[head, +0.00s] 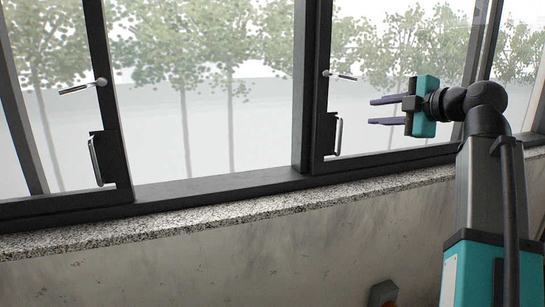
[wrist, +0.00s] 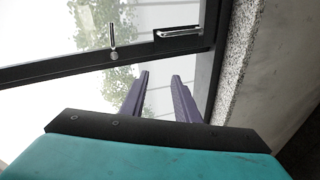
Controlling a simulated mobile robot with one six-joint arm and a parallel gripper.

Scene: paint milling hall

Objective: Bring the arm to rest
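My gripper (head: 372,111) is raised at the right of the head view, in front of the window. Its two purple fingers point left and stand apart with nothing between them. In the wrist view the fingers (wrist: 162,78) also show a clear gap, with the window behind. The fingertips appear near the right window sash's latch knob and pull handle; whether they touch anything cannot be told, but no contact shows. My arm stands upright at the right edge of the head view.
A dark-framed window fills the view, with a left pull handle (head: 96,160), a right pull handle (head: 338,137) and latch levers (head: 82,88) and (head: 343,76). A speckled stone sill (head: 200,215) runs below. A small dark object (head: 383,293) sits low on the wall.

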